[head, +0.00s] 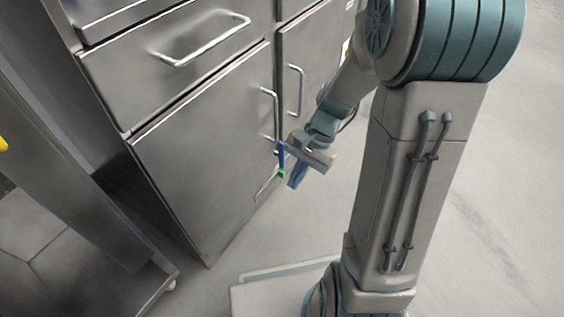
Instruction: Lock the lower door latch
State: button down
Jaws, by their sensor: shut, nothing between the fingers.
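The lower cabinet door (200,160) is a grey metal panel, and it looks closed. A slim upright blue piece (281,153) with a green end (282,174) shows at its right edge. I cannot tell for sure whether this is the lower door latch. A thin metal bar (265,187) shows low on the door's right side. My gripper (294,185) is just right of the blue piece, with its blue fingers pointing down and shut, holding nothing. In the picture the gripper is very near the blue piece; I cannot tell whether they touch.
A drawer with a bar handle (205,45) is above the door. The door has an upright handle (267,108), and a neighbouring door has another handle (296,90). A metal unit (75,190) stands at the left. The floor (500,230) at the right is clear.

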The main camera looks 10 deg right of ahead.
jog(key=w+f+m+t+y+p, duration=0.55)
jog(key=w+f+m+y, duration=0.7)
jog(key=m, duration=0.65)
jog(key=d+f+m+t+h+p, duration=0.3)
jog(key=f+m+t+h, duration=0.5)
jog(key=f+m+t, duration=0.5)
notch_tip(320, 180, down, 3)
jog(key=d+m, duration=0.1)
jog(key=m, duration=0.6)
jog(key=shift+s, duration=0.3)
jog(key=shift+h, duration=0.25)
